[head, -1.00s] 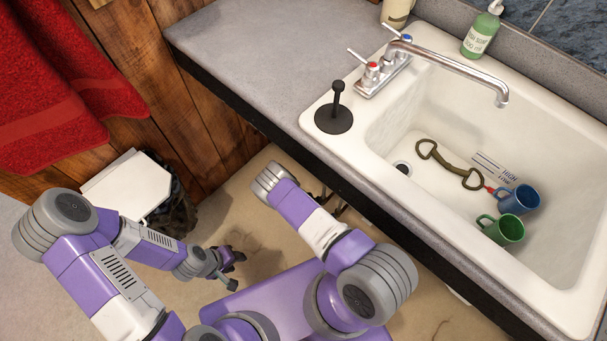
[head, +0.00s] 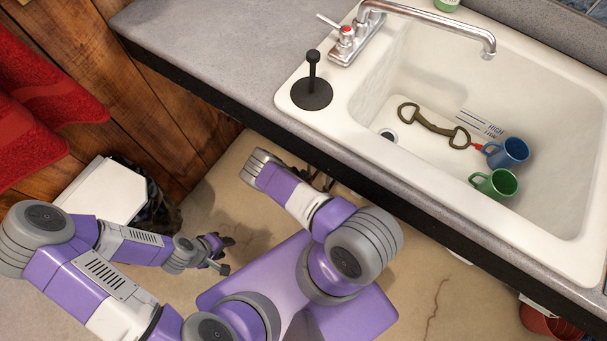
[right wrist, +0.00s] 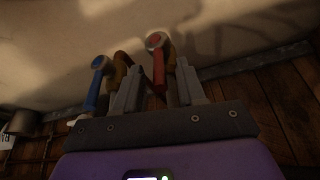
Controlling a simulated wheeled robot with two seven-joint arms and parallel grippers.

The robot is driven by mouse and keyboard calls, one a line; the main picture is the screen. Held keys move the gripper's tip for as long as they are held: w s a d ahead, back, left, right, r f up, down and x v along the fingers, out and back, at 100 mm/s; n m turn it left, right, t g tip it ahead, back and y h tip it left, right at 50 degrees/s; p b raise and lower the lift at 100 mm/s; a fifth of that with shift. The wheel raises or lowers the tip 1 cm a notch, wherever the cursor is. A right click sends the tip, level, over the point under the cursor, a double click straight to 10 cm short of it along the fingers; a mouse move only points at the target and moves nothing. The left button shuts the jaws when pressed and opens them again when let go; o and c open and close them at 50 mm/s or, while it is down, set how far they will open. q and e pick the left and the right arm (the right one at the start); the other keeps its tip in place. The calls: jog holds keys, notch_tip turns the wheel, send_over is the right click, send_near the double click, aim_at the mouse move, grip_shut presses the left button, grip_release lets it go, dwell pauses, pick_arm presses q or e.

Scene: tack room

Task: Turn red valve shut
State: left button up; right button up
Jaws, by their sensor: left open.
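The red valve (right wrist: 158,62) shows in the right wrist view as a red lever with a round pale cap, on a brownish pipe against a pale wall. A blue-handled valve (right wrist: 96,80) is to its left. My right gripper (right wrist: 158,92) is open, and the red lever appears between its two fingers in the picture. I cannot tell whether they touch it. In the head view my right arm reaches down by the counter's front edge, and its gripper is mostly hidden. My left gripper (head: 222,256) is open and empty, low over the floor at the left.
The counter edge (head: 300,150) overhangs my right arm. The white sink (head: 540,195) holds a blue mug (head: 510,152), a green mug (head: 497,185) and a bit-like metal piece (head: 432,125). A white-lidded bin (head: 105,190) stands left, below a red towel (head: 40,120).

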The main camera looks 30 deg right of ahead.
grip_shut()
jog(key=shift+w, duration=0.15)
jog(key=g, duration=0.1)
jog(key=w+g+h, duration=0.1)
jog(key=a+g, duration=0.1)
jog(key=shift+w+a+f+n+g, duration=0.1)
jog(key=shift+w+f+n+g, duration=0.2)
jog(key=shift+n+g, duration=0.1)
dwell(0.8)
jog(key=shift+h, duration=0.3)
grip_release()
jog(key=shift+w+r, duration=0.1)
